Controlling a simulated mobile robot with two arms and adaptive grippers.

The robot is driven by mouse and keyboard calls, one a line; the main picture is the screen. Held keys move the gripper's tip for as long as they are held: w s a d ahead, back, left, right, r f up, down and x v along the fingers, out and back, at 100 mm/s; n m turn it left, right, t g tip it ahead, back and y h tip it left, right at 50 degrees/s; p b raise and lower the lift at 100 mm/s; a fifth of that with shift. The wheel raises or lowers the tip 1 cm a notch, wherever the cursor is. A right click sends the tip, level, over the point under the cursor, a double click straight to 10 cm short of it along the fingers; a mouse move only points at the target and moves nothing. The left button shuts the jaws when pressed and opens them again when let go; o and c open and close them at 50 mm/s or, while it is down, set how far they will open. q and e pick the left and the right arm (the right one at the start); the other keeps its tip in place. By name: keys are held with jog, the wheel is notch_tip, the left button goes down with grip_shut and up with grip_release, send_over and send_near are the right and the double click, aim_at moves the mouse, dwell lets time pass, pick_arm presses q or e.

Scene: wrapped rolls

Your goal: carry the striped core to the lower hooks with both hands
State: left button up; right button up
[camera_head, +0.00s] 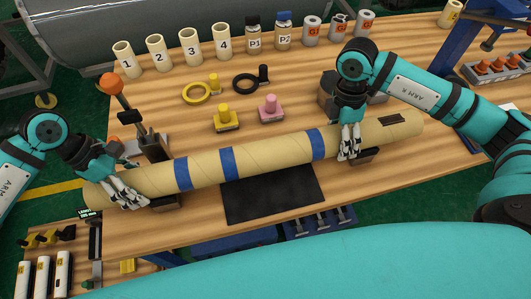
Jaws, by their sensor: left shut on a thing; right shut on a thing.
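The striped core (270,159) is a long beige tube with several blue bands. It lies across the table, its right end further back than its left end. My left gripper (128,196) is shut on the core near its left end. My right gripper (349,150) is shut on the core right of the rightmost blue band. Small dark blocks show beside the core near each gripper; I cannot tell whether the core rests on them. Grey hook-like parts (321,220) show on a blue frame below the table's front edge; I cannot tell whether these are the lower hooks.
A black mat (272,194) lies in front of the core on the wooden table (190,110). Yellow and pink blocks (270,108) and two rings stand behind it. Numbered cups (158,50), jars and cans line the back. An orange-topped post (113,84) stands near the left gripper.

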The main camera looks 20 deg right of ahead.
aim_at(131, 177)
pick_arm(q)
jog(key=shift+w+r, duration=0.1)
pick_arm(e)
jog(key=shift+r, duration=0.1)
